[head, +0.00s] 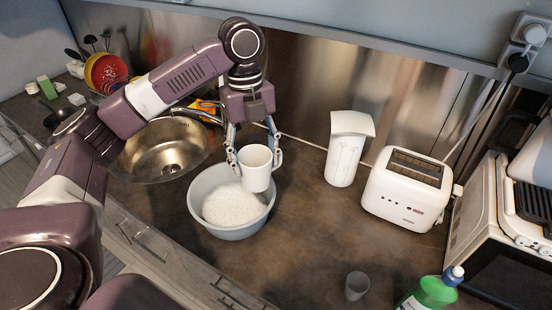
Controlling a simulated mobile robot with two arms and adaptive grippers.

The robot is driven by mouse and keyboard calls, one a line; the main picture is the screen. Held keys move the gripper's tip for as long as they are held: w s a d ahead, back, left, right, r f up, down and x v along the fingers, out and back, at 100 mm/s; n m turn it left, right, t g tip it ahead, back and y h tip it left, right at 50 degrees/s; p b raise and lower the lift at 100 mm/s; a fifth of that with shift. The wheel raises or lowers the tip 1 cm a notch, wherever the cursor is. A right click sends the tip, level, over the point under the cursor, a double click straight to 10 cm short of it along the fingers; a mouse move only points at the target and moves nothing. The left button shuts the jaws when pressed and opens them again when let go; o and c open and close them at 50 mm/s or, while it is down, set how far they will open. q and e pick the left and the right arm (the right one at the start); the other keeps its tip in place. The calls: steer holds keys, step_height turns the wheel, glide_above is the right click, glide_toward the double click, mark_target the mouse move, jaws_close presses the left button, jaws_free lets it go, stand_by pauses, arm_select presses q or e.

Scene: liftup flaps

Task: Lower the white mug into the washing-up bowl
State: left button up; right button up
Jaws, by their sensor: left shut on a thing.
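The white mug (256,169) is upright, held between the fingers of my left gripper (253,150). The gripper points down and is shut on the mug. The mug overlaps the right back part of the washing-up bowl (213,232) in the head view and looks to be above its rim; the exact height is hard to tell. The bowl is pale grey, stands on the dark counter and holds white foam (232,206). The mug hides part of the bowl's rim. My right gripper is not in view.
A round metal sink (133,163) lies to the left of the bowl. A white container (343,160), a toaster (409,188), a small grey cup (356,285) and a green bottle (430,292) stand to the right.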

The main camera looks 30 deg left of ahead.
arm_select(q)
steer(key=w+a+f+p, duration=0.1)
steer(key=a+f, duration=0.2)
steer(key=a, duration=0.4)
steer(key=w+a+f+p, duration=0.1)
steer(key=a+f+p, duration=0.1)
steer(key=a, duration=0.6)
steer(key=shift+f, duration=0.8)
steer(key=shift+w+a+f, duration=0.1)
step_height(320, 180, down, 9)
steer(key=b, duration=0.2)
stand_by(0.7)
steer(key=shift+f+b, duration=0.95)
steer(key=shift+f, duration=1.1)
stand_by(1.2)
steer(key=o, duration=1.5)
